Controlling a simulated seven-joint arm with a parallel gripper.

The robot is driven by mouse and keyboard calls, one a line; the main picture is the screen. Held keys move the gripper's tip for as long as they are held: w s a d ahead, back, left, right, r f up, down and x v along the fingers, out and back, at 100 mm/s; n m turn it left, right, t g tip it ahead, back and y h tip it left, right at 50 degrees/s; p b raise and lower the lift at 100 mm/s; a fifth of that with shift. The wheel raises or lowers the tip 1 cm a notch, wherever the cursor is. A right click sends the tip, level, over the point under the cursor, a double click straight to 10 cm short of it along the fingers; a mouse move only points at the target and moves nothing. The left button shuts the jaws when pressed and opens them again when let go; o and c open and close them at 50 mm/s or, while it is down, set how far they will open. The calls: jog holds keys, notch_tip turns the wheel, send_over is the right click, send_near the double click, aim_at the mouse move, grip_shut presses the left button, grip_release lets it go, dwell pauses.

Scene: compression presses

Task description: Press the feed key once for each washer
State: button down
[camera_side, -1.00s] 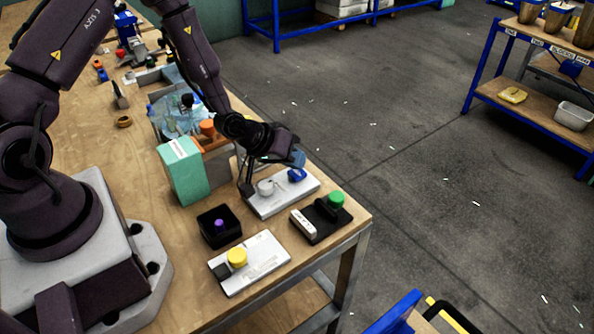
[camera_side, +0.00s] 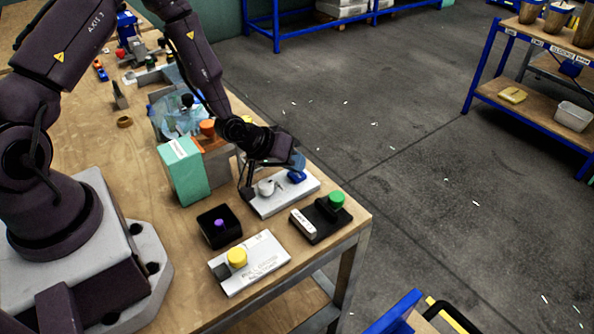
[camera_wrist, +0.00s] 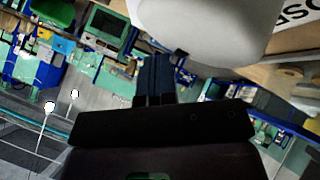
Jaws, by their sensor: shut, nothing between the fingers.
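My gripper (camera_side: 246,191) is shut and empty. It points down at the left end of a white plate (camera_side: 270,207) near the table's right edge. A pale round knob (camera_side: 266,187) on this plate is right beside the fingertips; I cannot tell if they touch. A blue part (camera_side: 297,175) sits at the plate's other end. In the wrist view the shut fingers (camera_wrist: 155,78) are next to a large pale rounded form (camera_wrist: 215,30), with partial lettering behind it. I cannot make out which control is the feed key, and no washer is clearly recognisable.
In front are a black base with a green button (camera_side: 336,199), a white lettered plate with a yellow button (camera_side: 237,258), and a black box with a purple knob (camera_side: 219,223). A teal box (camera_side: 184,170) and an orange-topped part (camera_side: 208,128) stand behind left.

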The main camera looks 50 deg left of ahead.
jog(key=shift+r, duration=0.95)
jog(key=shift+r, duration=2.5)
dwell(0.5)
notch_tip(320, 180, up, 4)
jog(key=shift+f, duration=0.1)
jog(key=shift+f, duration=0.1)
jog(key=shift+f, duration=4.35)
